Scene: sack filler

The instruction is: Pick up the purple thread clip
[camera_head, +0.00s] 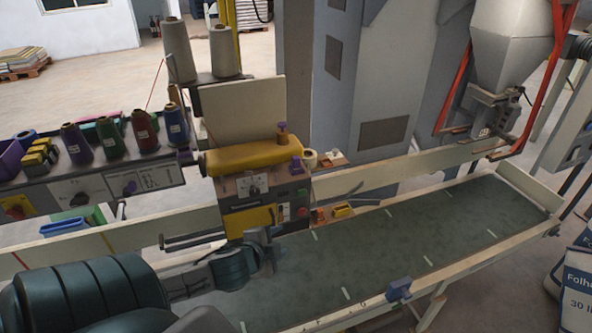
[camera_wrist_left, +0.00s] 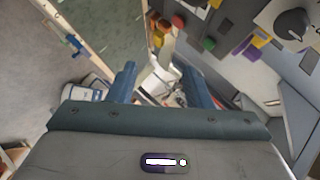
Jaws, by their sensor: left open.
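A small purple piece (camera_head: 296,164), perhaps the purple thread clip, sits at the right end of the yellow-topped sewing head (camera_head: 252,158). My left gripper (camera_head: 264,250) is in front of the sewing head's lower face, below both purple pieces. In the left wrist view the two blue fingers (camera_wrist_left: 160,82) are apart, with nothing held between them. My right gripper is not seen.
Coloured thread spools (camera_head: 111,138) stand on the shelf at left, beside a purple bin (camera_head: 11,158). Two pale cones (camera_head: 224,50) stand above the sewing head. A green conveyor belt (camera_head: 420,235) runs to the right, mostly bare. Sacks (camera_head: 574,283) are at lower right.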

